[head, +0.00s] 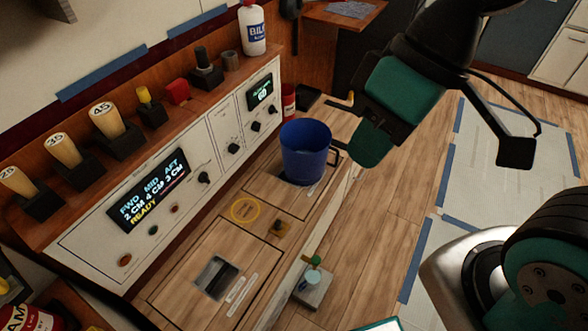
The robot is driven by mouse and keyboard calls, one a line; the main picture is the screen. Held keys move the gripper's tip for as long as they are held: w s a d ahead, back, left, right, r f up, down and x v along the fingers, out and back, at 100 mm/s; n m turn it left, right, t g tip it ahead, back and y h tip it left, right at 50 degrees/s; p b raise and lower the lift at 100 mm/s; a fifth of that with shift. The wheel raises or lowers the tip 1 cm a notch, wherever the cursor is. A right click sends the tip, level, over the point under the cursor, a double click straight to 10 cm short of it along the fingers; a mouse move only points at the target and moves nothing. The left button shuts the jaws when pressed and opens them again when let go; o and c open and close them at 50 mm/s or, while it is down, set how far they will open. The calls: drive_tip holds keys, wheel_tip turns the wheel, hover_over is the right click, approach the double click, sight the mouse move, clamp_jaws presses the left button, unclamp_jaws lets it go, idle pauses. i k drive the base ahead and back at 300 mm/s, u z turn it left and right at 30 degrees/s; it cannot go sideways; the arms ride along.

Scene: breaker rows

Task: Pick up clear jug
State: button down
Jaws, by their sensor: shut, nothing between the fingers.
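No clear jug can be made out. The only jug-like vessel is an opaque blue one (305,150), standing upright on the wooden bench top near its far end. A dark loop shows at its right side; I cannot tell whether it is a handle or part of my gripper. My gripper (362,135), dark with teal parts, is shut and empty, just right of the blue vessel and slightly above it. Its fingertips are hard to make out, and I cannot tell whether it touches the vessel.
A control panel (147,190) with a lit display runs along the left. Its shelf carries several yellow-handled levers (63,150) and a white bottle (252,28). The bench has a square recess (216,277) in front. Open floor lies right.

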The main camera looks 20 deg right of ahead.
sight(312, 278)
drive_tip(key=k, duration=1.45)
